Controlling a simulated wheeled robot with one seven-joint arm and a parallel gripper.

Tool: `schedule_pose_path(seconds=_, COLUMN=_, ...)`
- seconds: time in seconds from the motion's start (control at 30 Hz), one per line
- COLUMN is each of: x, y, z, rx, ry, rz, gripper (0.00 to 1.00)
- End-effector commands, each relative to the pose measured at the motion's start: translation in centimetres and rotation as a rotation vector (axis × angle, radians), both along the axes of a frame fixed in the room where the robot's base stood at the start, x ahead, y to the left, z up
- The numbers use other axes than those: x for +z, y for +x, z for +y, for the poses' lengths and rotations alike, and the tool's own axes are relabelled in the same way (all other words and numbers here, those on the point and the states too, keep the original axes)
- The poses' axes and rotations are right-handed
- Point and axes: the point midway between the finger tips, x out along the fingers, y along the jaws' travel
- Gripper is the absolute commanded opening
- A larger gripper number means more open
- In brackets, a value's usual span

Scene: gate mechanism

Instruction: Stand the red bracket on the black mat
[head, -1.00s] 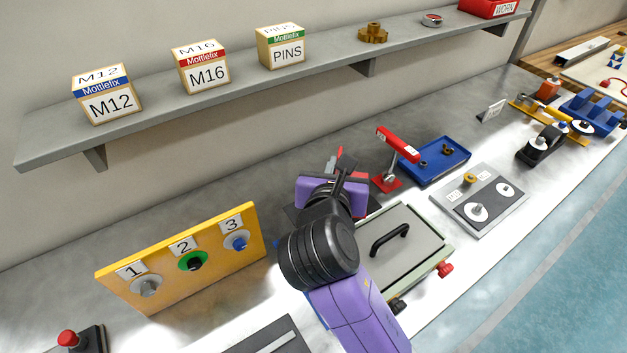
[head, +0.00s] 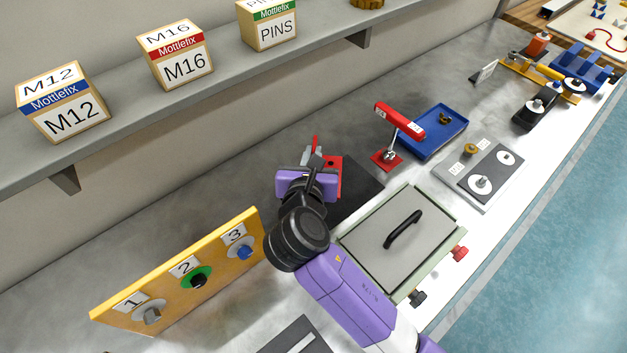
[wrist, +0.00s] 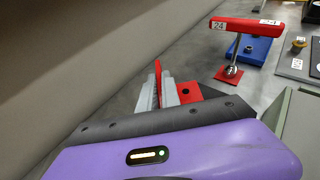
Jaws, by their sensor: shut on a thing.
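The red bracket (head: 333,176) is in my gripper (head: 314,160), near the back left of the black mat (head: 361,188). In the wrist view, its upright red plate (wrist: 158,78) stands between the two grey fingers of my gripper (wrist: 159,92). Its other plate, with a dark hole, lies out to the right of the fingers (wrist: 188,91). The bracket looks roughly upright. My wrist hides part of the mat and the bracket's lower edge, so I cannot tell whether it touches the mat.
A red-topped lever on a stand (head: 399,122) and a blue tray (head: 436,131) stand right of the mat. A lidded box with a black handle (head: 398,240) is in front. A yellow numbered panel (head: 180,270) stands at the left. The shelf (head: 120,120) runs behind.

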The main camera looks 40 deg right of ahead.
Motion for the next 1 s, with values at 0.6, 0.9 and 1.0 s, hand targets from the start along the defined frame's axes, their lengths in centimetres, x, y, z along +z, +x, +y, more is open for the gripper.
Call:
schedule_pose_path(seconds=0.6, x=-8.2, y=0.0, z=-0.1, rx=0.000, ry=-0.002, rz=0.001, gripper=0.00)
schedule_pose_path(seconds=0.9, x=-9.3, y=0.1, z=0.0, rx=0.000, ry=0.000, rz=-0.004, gripper=0.00)
schedule_pose_path(seconds=1.0, x=-9.3, y=0.0, z=0.0, rx=0.001, ry=0.000, rz=-0.002, gripper=0.00)
